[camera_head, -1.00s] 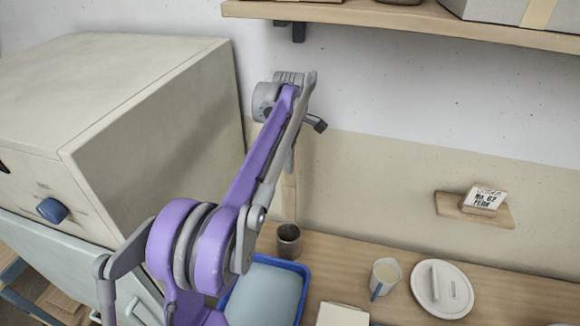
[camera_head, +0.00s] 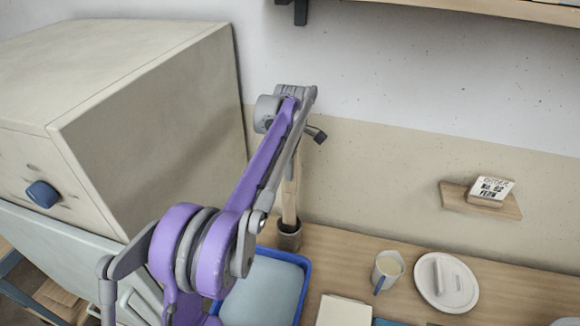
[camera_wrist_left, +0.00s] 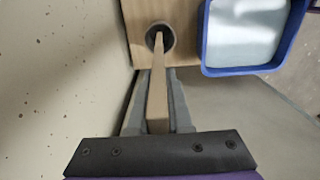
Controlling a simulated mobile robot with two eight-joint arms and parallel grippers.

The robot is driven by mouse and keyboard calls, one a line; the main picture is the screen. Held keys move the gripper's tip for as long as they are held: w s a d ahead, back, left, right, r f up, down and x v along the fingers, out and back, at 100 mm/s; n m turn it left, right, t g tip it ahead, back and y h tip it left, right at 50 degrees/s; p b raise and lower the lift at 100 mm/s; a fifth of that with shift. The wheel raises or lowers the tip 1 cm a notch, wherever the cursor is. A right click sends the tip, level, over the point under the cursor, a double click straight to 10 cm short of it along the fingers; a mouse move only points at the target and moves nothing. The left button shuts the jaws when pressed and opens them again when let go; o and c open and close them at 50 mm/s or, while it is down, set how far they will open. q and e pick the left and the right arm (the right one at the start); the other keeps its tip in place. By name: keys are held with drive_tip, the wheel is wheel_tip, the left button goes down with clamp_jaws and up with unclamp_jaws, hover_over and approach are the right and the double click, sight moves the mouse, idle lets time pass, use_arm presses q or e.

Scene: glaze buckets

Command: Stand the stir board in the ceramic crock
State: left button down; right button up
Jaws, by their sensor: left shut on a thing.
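The stir board (camera_head: 290,195) is a long, pale wooden strip, held upright with its lower end at the mouth of the ceramic crock (camera_head: 289,240). The crock is a small, dark grey-brown cup on the wooden bench. In the left wrist view the board (camera_wrist_left: 158,88) runs from the fingers to the crock (camera_wrist_left: 153,32), and its far end shows inside the rim. How deep it reaches is hidden. My left gripper (camera_wrist_left: 158,124) is shut on the upper part of the board, above the crock. In the head view my arm mostly hides the fingers. My right gripper is not in view.
A blue tray (camera_head: 306,284) stands close in front of the crock. A cup (camera_head: 388,268) and a white lid (camera_head: 445,282) are on the bench to the right. A large beige cabinet (camera_head: 150,120) stands left. A small wall shelf (camera_head: 455,198) holds a card.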

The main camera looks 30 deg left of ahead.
use_arm(q)
wheel_tip(320, 180, down, 8)
drive_tip(key=b, duration=0.3)
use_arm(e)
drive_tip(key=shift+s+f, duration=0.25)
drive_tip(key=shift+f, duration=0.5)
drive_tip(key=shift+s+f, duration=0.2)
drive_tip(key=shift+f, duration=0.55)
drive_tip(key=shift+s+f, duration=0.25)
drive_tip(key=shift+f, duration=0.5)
use_arm(q)
drive_tip(key=shift+r, duration=0.1)
drive_tip(key=c, duration=0.8)
unclamp_jaws()
drive_tip(key=shift+o, duration=0.2)
wheel_tip(320, 180, up, 11)
drive_tip(key=p, duration=0.1)
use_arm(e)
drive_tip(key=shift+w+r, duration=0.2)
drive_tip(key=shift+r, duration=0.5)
